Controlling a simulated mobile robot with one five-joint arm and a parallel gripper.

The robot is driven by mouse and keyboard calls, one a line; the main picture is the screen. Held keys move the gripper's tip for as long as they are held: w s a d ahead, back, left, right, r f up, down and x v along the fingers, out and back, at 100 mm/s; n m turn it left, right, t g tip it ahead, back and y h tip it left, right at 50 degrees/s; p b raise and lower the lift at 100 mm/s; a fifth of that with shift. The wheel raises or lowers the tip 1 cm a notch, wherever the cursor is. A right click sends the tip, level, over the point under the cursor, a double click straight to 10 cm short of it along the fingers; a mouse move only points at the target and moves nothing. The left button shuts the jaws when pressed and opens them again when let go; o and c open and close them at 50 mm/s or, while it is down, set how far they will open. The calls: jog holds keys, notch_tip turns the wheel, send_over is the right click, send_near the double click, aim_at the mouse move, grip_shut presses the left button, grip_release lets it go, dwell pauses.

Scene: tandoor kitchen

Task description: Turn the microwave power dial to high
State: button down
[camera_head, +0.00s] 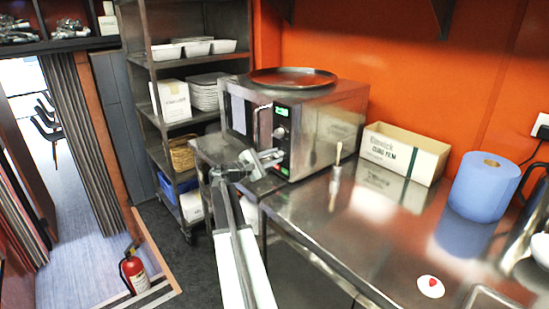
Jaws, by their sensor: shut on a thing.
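The microwave (330,125) is a steel box at the back of the counter, its front turned to the left. Its control panel has a small lit display (282,112) at the top and a round dial (279,132) below it. My gripper (274,157) is at the lower part of the panel, shut on a lower dial there. The jaws hide most of that dial, so I cannot read its setting. A green light (284,171) shows just under the gripper. My arm reaches up from the bottom of the view.
A dark round tray (293,78) lies on the microwave. A cardboard box (403,152), a blue paper roll (484,187) and an upright brush-like tool (335,185) stand on the steel counter (370,240). A shelf rack is behind left; a fire extinguisher (134,270) is on the floor.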

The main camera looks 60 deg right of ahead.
jog(key=shift+s+a+m, duration=0.1)
jog(key=shift+s+m, duration=0.05)
jog(key=shift+m, duration=7.45)
jog(key=c, duration=1.1)
grip_release()
jog(key=shift+r, duration=0.1)
jog(key=v, duration=0.7)
jog(key=shift+w+a, duration=0.2)
jog(key=shift+a, duration=0.1)
